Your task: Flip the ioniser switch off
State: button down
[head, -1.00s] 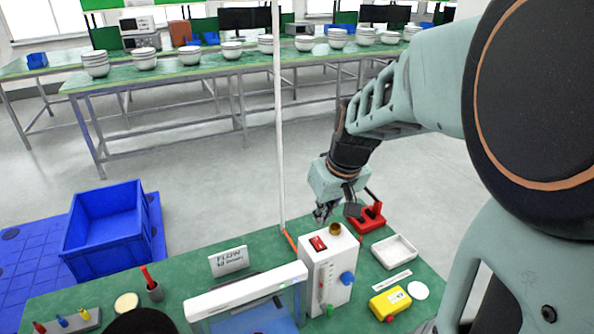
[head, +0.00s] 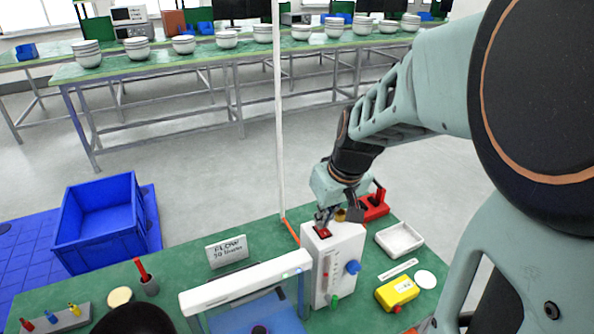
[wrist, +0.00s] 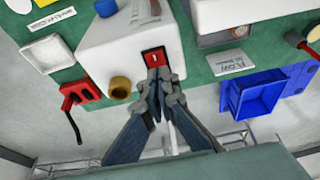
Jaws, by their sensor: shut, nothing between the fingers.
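The ioniser is a white box (head: 339,262) on the green bench, with a blue knob and a green part on its front. Its red rocker switch (head: 322,231) is on the top face, and it also shows in the wrist view (wrist: 154,57). My gripper (head: 323,222) is shut and empty, with its fingertips right at the switch. In the wrist view my gripper (wrist: 159,76) points at the near edge of the switch and covers part of it. I cannot tell whether the fingertips touch it, or which way the rocker is set.
A red stand (head: 374,207), a white tray (head: 400,239) and a yellow box (head: 397,293) are to the right. A white pole (head: 279,120) rises behind, and a sign (head: 227,251) stands left.

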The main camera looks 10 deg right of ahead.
jog(key=shift+w+f+b, duration=0.15)
jog(key=shift+f+b, duration=0.4)
jog(key=shift+r, duration=0.2)
jog(key=shift+s+f, duration=0.15)
jog(key=shift+s, duration=0.25)
jog(key=shift+s+d, duration=0.2)
jog(key=shift+s, duration=0.35)
